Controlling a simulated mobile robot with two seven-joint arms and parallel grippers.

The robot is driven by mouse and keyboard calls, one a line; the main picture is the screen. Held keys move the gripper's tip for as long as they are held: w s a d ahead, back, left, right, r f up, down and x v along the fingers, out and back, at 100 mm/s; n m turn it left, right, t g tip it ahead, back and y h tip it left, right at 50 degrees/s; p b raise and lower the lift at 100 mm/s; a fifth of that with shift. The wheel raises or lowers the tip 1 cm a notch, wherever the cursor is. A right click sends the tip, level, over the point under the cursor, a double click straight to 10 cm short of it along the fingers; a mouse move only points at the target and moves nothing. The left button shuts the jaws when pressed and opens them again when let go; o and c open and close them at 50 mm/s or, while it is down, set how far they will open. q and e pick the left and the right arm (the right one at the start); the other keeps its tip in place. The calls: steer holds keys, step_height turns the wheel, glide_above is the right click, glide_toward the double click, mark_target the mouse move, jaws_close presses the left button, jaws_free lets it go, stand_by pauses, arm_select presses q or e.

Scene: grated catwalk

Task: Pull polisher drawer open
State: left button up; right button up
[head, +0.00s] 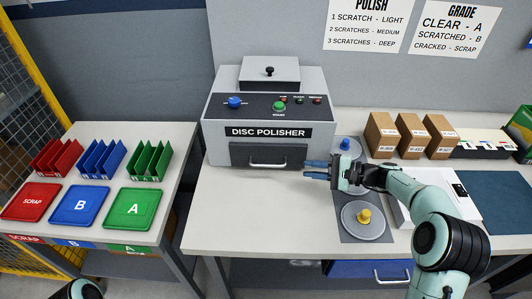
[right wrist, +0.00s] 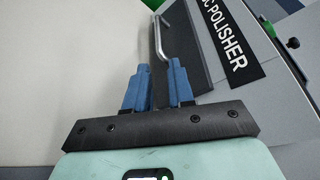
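The disc polisher (head: 225,148) is a grey machine at the back of the bench. Its dark drawer (head: 240,153) looks closed, with a silver bar handle (head: 268,165) on the front. My right gripper (head: 305,169) is just right of the drawer, its blue fingers pointing left toward the handle. In the right wrist view the two blue fingers (right wrist: 155,85) are apart with nothing between them. The handle (right wrist: 160,40) appears just past the fingertips there; whether it touches one is unclear. My left gripper is out of view; only a bit of my left arm shows at the bottom left.
Two round discs stand right of the polisher, one with a blue knob (head: 345,144), one with a yellow knob (head: 364,216). Brown boxes (head: 411,135) line the back right. A side table at left holds red, blue and green trays (head: 133,209). Bench front below the drawer is clear.

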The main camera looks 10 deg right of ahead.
mark_target(276, 166)
steer(key=p+x, duration=0.1)
steer(key=x, duration=1.2)
steer(key=shift+s+a, duration=0.1)
steer(key=shift+a, duration=0.05)
jaws_close()
